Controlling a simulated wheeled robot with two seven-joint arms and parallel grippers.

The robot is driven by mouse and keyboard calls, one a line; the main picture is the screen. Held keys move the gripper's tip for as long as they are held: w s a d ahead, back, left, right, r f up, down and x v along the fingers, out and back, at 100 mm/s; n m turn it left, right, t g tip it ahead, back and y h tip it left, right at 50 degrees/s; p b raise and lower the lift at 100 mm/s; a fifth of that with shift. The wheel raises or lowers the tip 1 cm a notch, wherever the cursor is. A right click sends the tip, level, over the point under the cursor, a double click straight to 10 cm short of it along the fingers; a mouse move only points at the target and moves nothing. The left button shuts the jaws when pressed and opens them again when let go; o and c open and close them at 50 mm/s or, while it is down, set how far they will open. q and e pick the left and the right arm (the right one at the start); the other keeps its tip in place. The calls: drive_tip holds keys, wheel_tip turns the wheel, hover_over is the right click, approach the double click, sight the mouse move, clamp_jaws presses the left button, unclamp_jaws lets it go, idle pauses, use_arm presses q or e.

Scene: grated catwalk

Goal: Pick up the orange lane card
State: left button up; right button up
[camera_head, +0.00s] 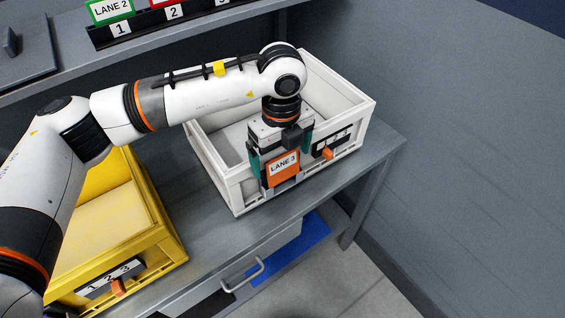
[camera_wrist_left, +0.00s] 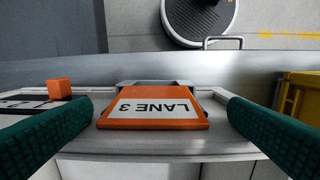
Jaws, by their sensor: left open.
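The orange lane card (camera_head: 283,169) reads "LANE 3" and sits upright at the front wall of the white crate (camera_head: 236,190). In the left wrist view the card (camera_wrist_left: 153,121) lies between the two green fingers and appears upside down. My left gripper (camera_head: 280,165) is open and points down over the crate's front wall. In the wrist view its fingers (camera_wrist_left: 156,125) stand on either side of the card, with a visible gap on each side. My right gripper is not in view.
A yellow crate (camera_head: 165,235) stands to the left on the grey workbench (camera_head: 215,230). A shelf above holds a rack with a green "LANE 2" card (camera_head: 110,10) and a red card (camera_head: 173,12). An orange slider (camera_head: 327,153) is on the white crate's number plate. A drawer handle (camera_head: 250,273) shows below.

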sight(283, 166)
use_arm(q)
drive_tip(key=shift+f+p, duration=0.3)
drive_tip(key=shift+f, duration=0.1)
drive_tip(key=f, duration=0.2)
drive_tip(key=w+f+p, duration=0.1)
drive_tip(key=f, duration=0.1)
drive_tip(key=shift+w+d+f, duration=0.1)
drive_tip(key=shift+d+f, duration=0.1)
drive_tip(key=shift+f, duration=0.2)
drive_tip(key=shift+s+r, duration=0.2)
drive_tip(key=shift+s, duration=0.05)
drive_tip(key=shift+c, duration=0.4)
drive_tip(key=shift+s+r, duration=0.1)
drive_tip(key=shift+s, duration=0.1)
drive_tip(key=c, duration=0.9)
drive_tip(key=shift+w, duration=0.1)
drive_tip(key=c, duration=0.9)
drive_tip(key=shift+o, duration=0.2)
drive_tip(key=shift+r, duration=0.25)
wheel_tip(283, 166, up, 9)
drive_tip(key=shift+r+b, duration=0.1)
drive_tip(key=shift+b, duration=1.1)
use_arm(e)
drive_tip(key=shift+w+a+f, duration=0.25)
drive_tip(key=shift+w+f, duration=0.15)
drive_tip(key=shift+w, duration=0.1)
